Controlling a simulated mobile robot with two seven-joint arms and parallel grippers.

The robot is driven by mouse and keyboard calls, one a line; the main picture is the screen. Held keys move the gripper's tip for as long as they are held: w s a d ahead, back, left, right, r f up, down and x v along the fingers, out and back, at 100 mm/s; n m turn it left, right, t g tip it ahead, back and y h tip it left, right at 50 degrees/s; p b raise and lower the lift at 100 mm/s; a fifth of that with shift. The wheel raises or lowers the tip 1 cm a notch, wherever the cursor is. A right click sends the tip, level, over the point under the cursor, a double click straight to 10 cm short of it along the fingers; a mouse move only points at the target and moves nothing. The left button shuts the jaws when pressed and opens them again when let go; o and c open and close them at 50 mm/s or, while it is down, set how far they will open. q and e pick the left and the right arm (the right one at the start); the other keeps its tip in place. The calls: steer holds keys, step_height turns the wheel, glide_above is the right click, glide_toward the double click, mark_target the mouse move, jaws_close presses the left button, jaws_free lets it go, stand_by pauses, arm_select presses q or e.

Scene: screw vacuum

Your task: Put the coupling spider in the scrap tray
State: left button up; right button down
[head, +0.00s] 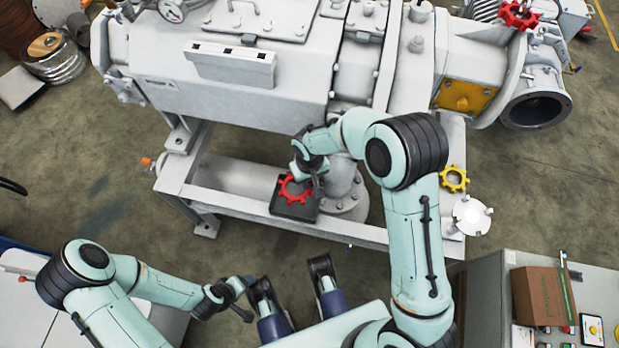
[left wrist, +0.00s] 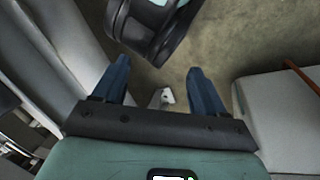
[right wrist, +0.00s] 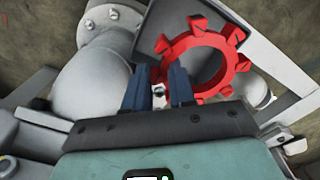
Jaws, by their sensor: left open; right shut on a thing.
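The coupling spider (head: 285,192) is a red toothed ring at the dark tray (head: 293,214) on the machine's front frame. It also shows in the right wrist view (right wrist: 210,42) against the dark tray (right wrist: 160,20), tilted in that picture. My right gripper (head: 316,181) is shut on the ring's near edge; its fingers also show in the right wrist view (right wrist: 157,75). I cannot tell whether the ring touches the tray. My left gripper (head: 243,284) is low at the left; in the left wrist view it is open and empty (left wrist: 157,75).
A yellow toothed ring (head: 454,168) and a pale pronged hub (head: 470,216) sit on the frame at the right. The grey pump (head: 225,95) stands behind the tray. A pipe flange (head: 348,207) is beside it. A cardboard box (head: 540,297) is on the cabinet at lower right.

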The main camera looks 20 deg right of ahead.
arm_select(q)
steer(key=shift+t+y, duration=0.3)
steer(key=shift+t, duration=0.4)
steer(key=shift+w+a+f+b, duration=0.35)
steer(key=shift+w+f+b, duration=0.1)
steer(key=shift+w, duration=0.2)
steer(key=shift+w+a+f+b, duration=0.3)
steer(key=shift+w+f, duration=0.15)
steer(key=shift+w, duration=0.15)
steer(key=shift+w+a+f+b, duration=0.35)
steer(key=shift+w+f+b, duration=0.1)
steer(key=shift+w, duration=0.2)
arm_select(e)
steer(key=shift+f, duration=2.2)
steer(key=shift+f, duration=0.35)
arm_select(q)
steer(key=shift+f+b, duration=0.55)
steer(key=shift+f, duration=0.15)
arm_select(e)
steer(key=shift+f, duration=1.05)
steer(key=c, duration=0.9)
jaws_free()
steer(key=shift+o, duration=0.2)
arm_select(q)
steer(key=shift+w+a, duration=0.1)
